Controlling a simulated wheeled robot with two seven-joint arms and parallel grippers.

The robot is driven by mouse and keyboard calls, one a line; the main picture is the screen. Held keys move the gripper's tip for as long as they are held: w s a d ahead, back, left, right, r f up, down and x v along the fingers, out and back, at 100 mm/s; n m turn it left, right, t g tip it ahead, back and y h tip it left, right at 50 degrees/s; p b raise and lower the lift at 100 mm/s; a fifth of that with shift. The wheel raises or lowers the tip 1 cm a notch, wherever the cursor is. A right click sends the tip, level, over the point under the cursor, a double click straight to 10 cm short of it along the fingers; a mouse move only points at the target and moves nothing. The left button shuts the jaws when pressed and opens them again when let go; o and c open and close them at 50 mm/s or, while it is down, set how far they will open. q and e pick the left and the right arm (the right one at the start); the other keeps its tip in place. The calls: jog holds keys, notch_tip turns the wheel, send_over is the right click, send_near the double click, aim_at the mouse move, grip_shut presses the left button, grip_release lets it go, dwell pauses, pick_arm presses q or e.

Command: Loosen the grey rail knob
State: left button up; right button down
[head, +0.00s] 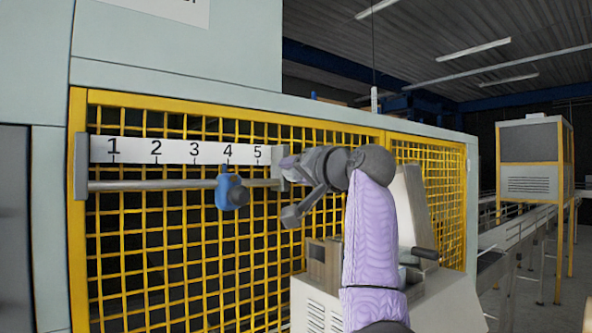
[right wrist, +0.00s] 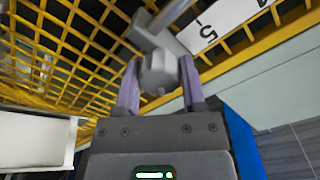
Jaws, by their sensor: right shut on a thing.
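The grey rail knob (right wrist: 158,75) is in the middle of the right wrist view, at the end bracket of the rail near the number 5. My right gripper (right wrist: 157,88) has its two purple fingers on either side of the knob and is shut on it. In the head view my right gripper (head: 289,164) is at the right end of the rail (head: 150,185) and hides the knob. A blue clamp (head: 231,192) sits on the rail below the 4. My left gripper is not in view.
A white scale (head: 176,150) numbered 1 to 5 runs above the rail. Yellow mesh (head: 150,270) stands close behind. A pale cabinet (head: 420,300) with a dark handle is at lower right. A conveyor (head: 520,235) stands farther right.

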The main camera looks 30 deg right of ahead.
jog(key=m, duration=0.6)
jog(key=shift+r+p, duration=0.1)
jog(key=shift+p, duration=0.25)
jog(key=m, duration=0.5)
jog(key=shift+m+y, duration=0.3)
jog(key=shift+c, duration=0.9)
grip_release()
jog(key=shift+s+d, duration=0.1)
jog(key=shift+d, duration=0.05)
jog(key=s+b, duration=0.2)
jog(key=s, duration=0.1)
jog(key=s+b, duration=0.2)
jog(key=shift+d+f, duration=0.2)
jog(key=shift+f, duration=0.2)
jog(key=b, duration=0.2)
send_near(299, 176)
jog(key=shift+w+r, duration=0.15)
jog(key=shift+r, duration=0.4)
